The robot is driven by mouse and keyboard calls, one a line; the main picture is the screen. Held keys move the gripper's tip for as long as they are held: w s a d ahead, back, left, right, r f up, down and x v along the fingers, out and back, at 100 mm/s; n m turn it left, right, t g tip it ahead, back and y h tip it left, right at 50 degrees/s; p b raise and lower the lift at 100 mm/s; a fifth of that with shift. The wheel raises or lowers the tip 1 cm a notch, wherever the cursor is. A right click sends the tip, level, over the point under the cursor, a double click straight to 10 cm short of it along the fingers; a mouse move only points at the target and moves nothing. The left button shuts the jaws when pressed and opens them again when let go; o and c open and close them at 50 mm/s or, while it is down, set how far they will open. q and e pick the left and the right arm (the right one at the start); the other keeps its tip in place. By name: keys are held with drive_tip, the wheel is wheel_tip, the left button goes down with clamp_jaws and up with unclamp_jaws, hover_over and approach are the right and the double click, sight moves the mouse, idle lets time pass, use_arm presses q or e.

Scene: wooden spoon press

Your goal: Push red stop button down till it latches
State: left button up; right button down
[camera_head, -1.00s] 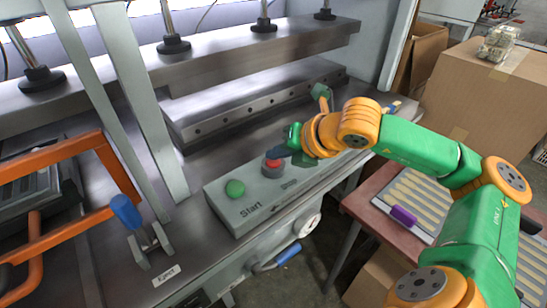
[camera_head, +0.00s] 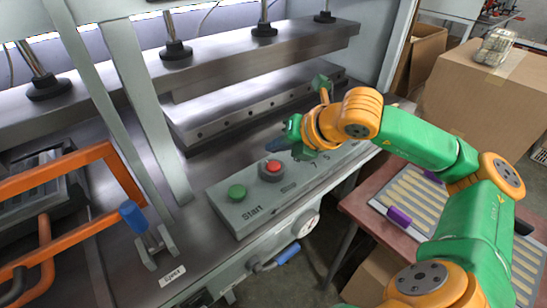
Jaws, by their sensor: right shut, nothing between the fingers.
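The red stop button (camera_head: 273,166) sits in a dark round collar on the grey control box (camera_head: 232,218), beside the printed word Stop. My left gripper is not in view.
The steel press (camera_head: 250,95) stands behind the box. A blue-tipped eject lever (camera_head: 133,215) and an orange frame (camera_head: 60,180) are at the left. A table with a tray of wooden pieces (camera_head: 412,205) and a cardboard box (camera_head: 480,95) are at the right.

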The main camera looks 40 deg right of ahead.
sight(276, 168)
wheel_tip(276, 168, up, 4)
drive_tip(key=shift+f+p, duration=0.15)
drive_tip(key=shift+p, duration=1)
